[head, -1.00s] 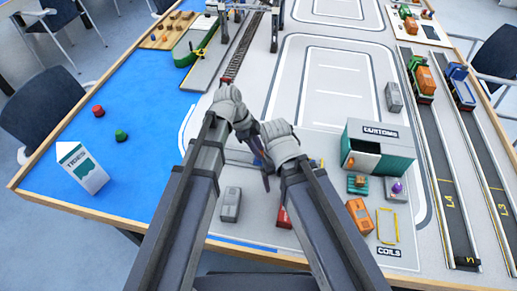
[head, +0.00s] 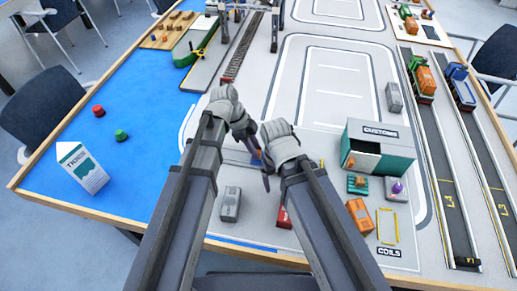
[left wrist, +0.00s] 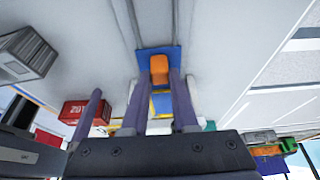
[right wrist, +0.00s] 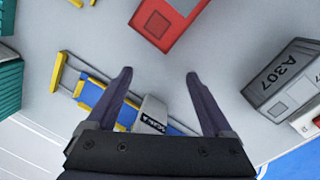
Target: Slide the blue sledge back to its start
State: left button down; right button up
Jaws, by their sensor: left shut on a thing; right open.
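The blue sledge (left wrist: 175,55) shows in the left wrist view as a blue plate with an orange upright block (left wrist: 159,70) on it. It sits at the end of two parallel grooves in the pale board. My left gripper (left wrist: 158,98) is shut on the sledge's orange block, one dark finger on each side. In the head view, my left gripper (head: 251,138) is over the board's middle, and a small blue patch shows just below it. My right gripper (right wrist: 158,78) is open and empty above the board, close to the left one.
A red box (right wrist: 170,20) and a grey container marked A307 (right wrist: 290,80) are near my right gripper. The customs building (head: 385,170), an orange container (head: 359,216) and a grey container (head: 230,204) surround the arms. A crane stands behind.

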pick_arm(q)
jog(key=w+a, duration=0.1)
jog(key=a, duration=0.4)
jog(key=w+a, duration=0.1)
jog(key=a, duration=0.4)
jog(key=w+a, duration=0.1)
jog(key=a, duration=0.5)
jog(key=shift+w, duration=0.1)
pick_arm(e)
jog(key=shift+d, duration=0.1)
pick_arm(q)
jog(key=c, duration=0.9)
grip_release()
jog(key=shift+a, duration=0.1)
jog(key=shift+o, duration=1.1)
pick_arm(e)
jog(key=shift+r, duration=0.1)
pick_arm(q)
jog(key=p+v, duration=0.7)
jog(key=shift+r, duration=0.35)
pick_arm(e)
notch_tip(320, 180, up, 7)
pick_arm(q)
jog(key=shift+a, duration=0.1)
